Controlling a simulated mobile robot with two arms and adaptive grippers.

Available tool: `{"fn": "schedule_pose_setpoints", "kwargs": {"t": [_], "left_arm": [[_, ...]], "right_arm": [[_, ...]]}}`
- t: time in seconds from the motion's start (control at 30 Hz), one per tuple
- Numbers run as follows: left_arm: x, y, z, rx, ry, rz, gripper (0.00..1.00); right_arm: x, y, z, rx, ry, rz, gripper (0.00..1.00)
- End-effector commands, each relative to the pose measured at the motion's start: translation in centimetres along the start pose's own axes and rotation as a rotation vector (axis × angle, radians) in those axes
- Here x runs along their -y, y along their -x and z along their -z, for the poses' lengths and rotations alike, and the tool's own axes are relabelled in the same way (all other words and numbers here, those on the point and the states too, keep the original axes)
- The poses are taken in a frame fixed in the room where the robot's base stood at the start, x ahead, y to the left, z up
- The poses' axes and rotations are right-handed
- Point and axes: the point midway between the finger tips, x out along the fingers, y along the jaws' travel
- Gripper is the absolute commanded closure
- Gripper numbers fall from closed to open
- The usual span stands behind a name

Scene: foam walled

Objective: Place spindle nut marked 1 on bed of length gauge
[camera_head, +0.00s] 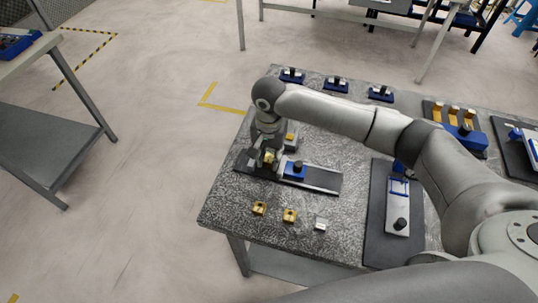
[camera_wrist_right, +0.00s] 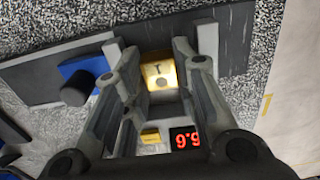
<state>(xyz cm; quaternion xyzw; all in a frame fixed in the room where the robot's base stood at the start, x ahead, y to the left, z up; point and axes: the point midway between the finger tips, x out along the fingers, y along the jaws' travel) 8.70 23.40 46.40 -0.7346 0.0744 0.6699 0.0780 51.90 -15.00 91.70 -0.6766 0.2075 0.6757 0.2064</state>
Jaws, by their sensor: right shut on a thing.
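My right gripper (camera_head: 268,160) is shut on the brass spindle nut (camera_head: 269,156), at the left end of the length gauge. In the right wrist view the nut (camera_wrist_right: 158,72) shows a "1" between the fingertips (camera_wrist_right: 155,55). The length gauge has a dark base (camera_head: 243,165), a pale metal bed (camera_head: 322,180) and a blue slide (camera_head: 295,170) with a black knob. The nut is between the blue slide (camera_wrist_right: 82,75) and a grey upright block (camera_wrist_right: 207,42). Whether it touches the bed is hidden. My left gripper is not in view.
Two brass nuts (camera_head: 259,208) (camera_head: 289,215) and a silver one (camera_head: 320,223) lie at the table's front. A red digital display (camera_wrist_right: 186,138) is beside the gauge. A dark board with a blue-and-metal device (camera_head: 397,215) lies to the right. Blue-based pieces (camera_head: 336,84) stand behind.

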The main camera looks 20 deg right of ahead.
Motion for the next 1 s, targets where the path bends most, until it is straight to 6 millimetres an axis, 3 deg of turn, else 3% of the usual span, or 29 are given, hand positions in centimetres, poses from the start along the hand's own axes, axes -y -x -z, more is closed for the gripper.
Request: {"fn": "schedule_pose_setpoints", "kwargs": {"t": [0.57, 0.6, 0.7, 0.77, 1.0], "left_arm": [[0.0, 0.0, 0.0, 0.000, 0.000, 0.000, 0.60], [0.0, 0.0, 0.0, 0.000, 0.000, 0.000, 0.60], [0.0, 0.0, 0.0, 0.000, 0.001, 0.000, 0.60], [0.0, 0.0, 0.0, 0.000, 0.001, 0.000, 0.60], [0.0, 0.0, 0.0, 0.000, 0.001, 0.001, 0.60]], "right_arm": [[0.1, -1.1, 0.0, 0.000, 0.000, 0.001, 1.00], [0.1, -1.1, 0.0, 0.000, 0.001, 0.002, 0.69], [0.1, -1.1, 0.0, 0.000, 0.001, 0.001, 0.56], [0.0, -1.1, 0.0, 0.000, 0.000, 0.001, 0.49], [0.0, -1.1, 0.0, 0.000, 0.000, 0.000, 0.49]]}}
